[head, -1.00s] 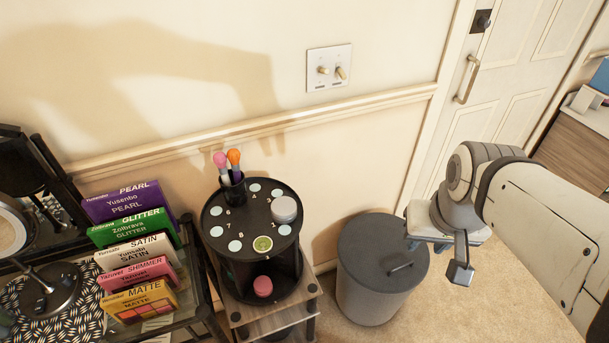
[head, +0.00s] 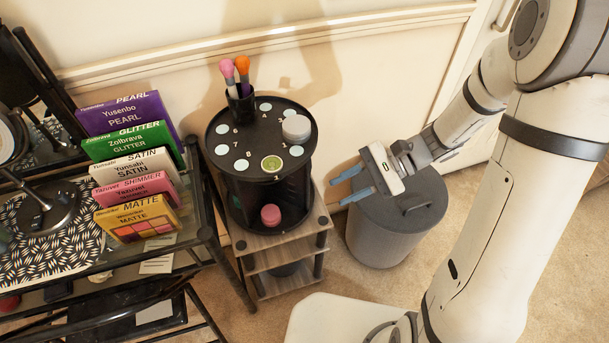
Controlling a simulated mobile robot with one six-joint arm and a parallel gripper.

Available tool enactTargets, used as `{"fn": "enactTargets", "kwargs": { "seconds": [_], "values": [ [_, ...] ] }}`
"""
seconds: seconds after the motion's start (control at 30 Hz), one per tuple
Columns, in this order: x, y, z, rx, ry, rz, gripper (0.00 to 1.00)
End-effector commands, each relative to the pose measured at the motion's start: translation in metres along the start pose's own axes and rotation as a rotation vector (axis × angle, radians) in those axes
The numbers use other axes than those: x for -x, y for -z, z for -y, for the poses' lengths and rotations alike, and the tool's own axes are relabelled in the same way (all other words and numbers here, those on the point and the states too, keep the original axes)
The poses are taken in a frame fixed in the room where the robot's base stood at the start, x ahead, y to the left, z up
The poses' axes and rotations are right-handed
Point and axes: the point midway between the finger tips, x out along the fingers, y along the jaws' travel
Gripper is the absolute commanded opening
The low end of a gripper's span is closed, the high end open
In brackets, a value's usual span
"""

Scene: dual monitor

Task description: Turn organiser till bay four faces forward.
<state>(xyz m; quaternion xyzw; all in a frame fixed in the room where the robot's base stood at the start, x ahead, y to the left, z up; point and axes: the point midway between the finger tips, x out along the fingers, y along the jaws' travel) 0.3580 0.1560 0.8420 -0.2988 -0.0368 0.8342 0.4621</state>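The organiser (head: 224,188) is a round black two-level carousel with pale dots and small digits on its top. The digits 6, 7 and 8 show at its left and front; what looks like a 4 is toward the back. A black cup with a pink and an orange brush (head: 236,78), a grey round tin (head: 296,129) and a green-topped jar (head: 271,163) stand on top. A pink round item (head: 270,214) sits in the lower front bay. My gripper (head: 339,191) is open and empty, its blue fingers pointing left, just right of the organiser and apart from it.
The organiser stands on a small wooden shelf unit (head: 317,238). A grey lidded bin (head: 385,230) is beneath my gripper. A glass-topped table (head: 187,215) with several colour palettes (head: 137,195) stands close on the left. A wall is behind.

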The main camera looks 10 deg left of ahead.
Motion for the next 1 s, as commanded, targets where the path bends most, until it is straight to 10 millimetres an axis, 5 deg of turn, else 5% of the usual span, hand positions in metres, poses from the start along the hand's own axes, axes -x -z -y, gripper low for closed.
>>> {"fn": "enactTargets", "kwargs": {
  "seconds": [0.03, 0.3, 0.5, 1.0],
  "values": [
    [-0.015, 0.025, 0.002, -0.064, 0.051, 0.062, 0.32],
    [-0.059, 0.116, 0.026, -0.348, 0.352, 0.302, 0.32],
    [-0.072, 0.159, 0.03, -0.459, 0.486, 0.374, 0.32],
    [-0.121, 0.154, 0.062, -0.482, 0.515, 0.388, 0.32]
  ]
}}
